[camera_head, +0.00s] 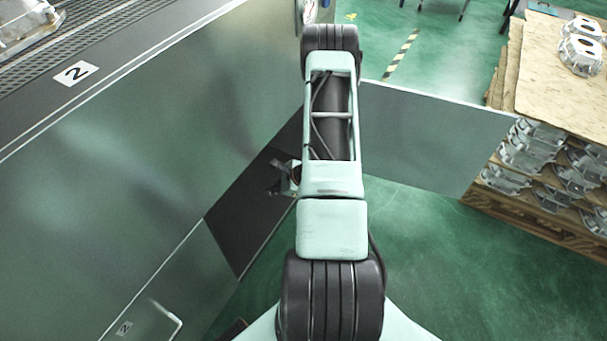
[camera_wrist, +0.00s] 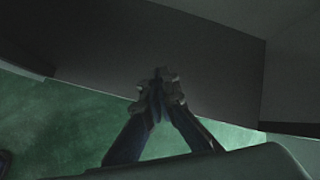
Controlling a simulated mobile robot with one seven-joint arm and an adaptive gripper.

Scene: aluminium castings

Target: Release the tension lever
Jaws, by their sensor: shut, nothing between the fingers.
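My gripper (camera_wrist: 160,82) shows in the wrist view with its two dark fingers meeting at the tips. It is shut with nothing seen between the fingers, in front of a dark grey panel (camera_wrist: 215,65). In the head view, a small dark handle-like part (camera_head: 281,164) sticks out to the left of my arm, over the dark panel (camera_head: 250,212). It may be the tension lever, but my arm hides part of it and I cannot tell for sure. No lever is clear in the wrist view.
A large grey machine side (camera_head: 130,140) fills the left, with a conveyor (camera_head: 100,40) above it. A low grey panel (camera_head: 430,135) stands behind my arm. A wooden pallet stack (camera_head: 560,90) with metal castings is at the right. Green floor (camera_head: 440,260) is clear between.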

